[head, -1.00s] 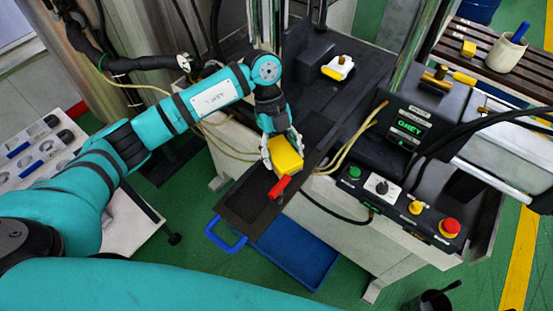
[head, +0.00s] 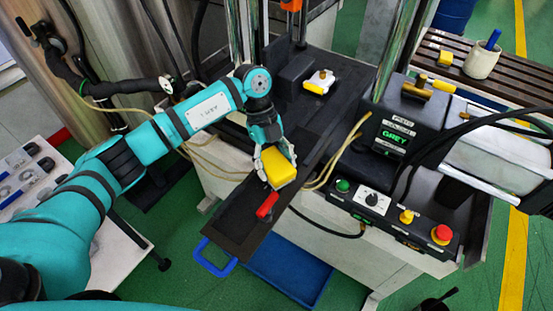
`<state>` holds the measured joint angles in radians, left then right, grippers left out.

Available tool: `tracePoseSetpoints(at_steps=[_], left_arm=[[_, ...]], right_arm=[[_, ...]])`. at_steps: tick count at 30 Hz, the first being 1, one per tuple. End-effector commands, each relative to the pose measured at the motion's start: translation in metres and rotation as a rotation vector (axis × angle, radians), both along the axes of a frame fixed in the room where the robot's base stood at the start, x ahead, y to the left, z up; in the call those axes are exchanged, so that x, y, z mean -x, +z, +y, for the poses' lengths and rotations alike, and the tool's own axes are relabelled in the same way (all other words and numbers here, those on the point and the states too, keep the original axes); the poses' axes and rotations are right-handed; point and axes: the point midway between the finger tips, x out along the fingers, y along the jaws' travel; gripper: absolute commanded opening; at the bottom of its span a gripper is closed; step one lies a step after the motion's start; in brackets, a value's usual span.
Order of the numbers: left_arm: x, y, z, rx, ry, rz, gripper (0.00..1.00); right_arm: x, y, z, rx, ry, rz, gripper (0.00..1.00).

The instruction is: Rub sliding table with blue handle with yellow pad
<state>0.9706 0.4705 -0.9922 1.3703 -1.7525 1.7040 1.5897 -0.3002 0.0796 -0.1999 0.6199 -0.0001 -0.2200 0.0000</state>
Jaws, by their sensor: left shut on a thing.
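The yellow pad (head: 278,167) is in my left gripper (head: 280,152), which is shut on it. The pad is over the dark sliding table (head: 238,218), near its right edge; I cannot tell whether it touches the surface. The sliding table sticks out from the machine toward the front left, with its blue handle (head: 214,258) at the near end. A red handle (head: 267,206) lies on the table just below the pad. My right gripper is not in view.
A control panel with buttons (head: 390,212) is to the right. A blue tray (head: 290,268) sits below the sliding table. A white and yellow piece (head: 319,82) rests on the dark machine bed behind. A slatted bench (head: 481,50) holds a cup (head: 482,61) and a yellow block (head: 446,58).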

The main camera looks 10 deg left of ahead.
Motion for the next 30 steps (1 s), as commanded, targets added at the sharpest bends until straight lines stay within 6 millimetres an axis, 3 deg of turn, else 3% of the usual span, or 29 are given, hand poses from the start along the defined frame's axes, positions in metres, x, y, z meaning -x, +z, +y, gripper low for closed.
tracePoseSetpoints(at_steps=[6, 14, 24, 30], left_arm=[[0.018, 0.002, 0.007, 0.000, 0.001, 0.002, 0.36], [0.027, 0.000, 0.010, 0.000, 0.001, 0.002, 0.36], [0.053, -0.002, 0.020, -0.001, 0.000, 0.002, 0.36], [0.057, -0.004, 0.020, 0.001, 0.001, 0.002, 0.36]], right_arm=[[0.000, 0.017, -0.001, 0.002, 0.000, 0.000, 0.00], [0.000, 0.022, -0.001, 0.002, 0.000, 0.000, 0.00], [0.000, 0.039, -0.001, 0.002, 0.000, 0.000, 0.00], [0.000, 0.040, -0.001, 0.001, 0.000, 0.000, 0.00]])
